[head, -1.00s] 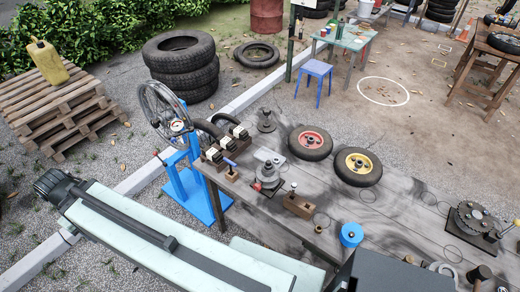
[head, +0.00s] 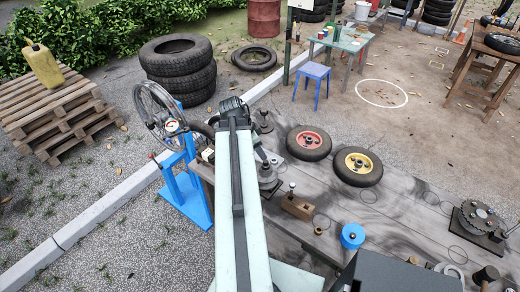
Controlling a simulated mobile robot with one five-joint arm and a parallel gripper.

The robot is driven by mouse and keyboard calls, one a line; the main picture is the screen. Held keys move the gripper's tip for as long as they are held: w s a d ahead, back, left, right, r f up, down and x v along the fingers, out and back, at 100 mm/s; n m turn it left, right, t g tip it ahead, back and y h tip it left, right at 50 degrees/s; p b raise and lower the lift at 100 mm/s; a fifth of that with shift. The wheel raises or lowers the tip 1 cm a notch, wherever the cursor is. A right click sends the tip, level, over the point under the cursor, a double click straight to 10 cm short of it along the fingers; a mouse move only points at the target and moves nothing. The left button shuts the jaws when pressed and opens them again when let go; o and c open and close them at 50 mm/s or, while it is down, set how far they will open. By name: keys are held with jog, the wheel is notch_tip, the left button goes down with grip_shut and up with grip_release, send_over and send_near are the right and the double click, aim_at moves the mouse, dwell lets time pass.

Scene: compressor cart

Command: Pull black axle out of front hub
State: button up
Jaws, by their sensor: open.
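Two small black-tyred wheels lie on the grey workbench. One has a red hub (head: 309,139) and the other, nearer and further right, has a yellow hub (head: 358,162). Each hub has a dark piece at its centre; I cannot tell whether either is the black axle, or which hub is the front one. My pale arm rises through the middle of the picture, left of both wheels. Its dark far joint is near the bench's far left edge.
A blue stand with a spoked wheel (head: 156,112) stands left of the bench. On the bench are a wooden block (head: 298,207), a blue cylinder (head: 352,236) and a toothed disc (head: 480,218) at right. A blue stool (head: 312,75) stands behind. The bench's middle right is mostly clear.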

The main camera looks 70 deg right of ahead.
aim_at(266, 162)
jog(key=b+x, duration=0.7)
jog(key=x, duration=0.1)
jog(key=shift+w+a, duration=0.1)
jog(key=shift+w, duration=0.1)
jog(key=shift+r, duration=0.1)
grip_shut()
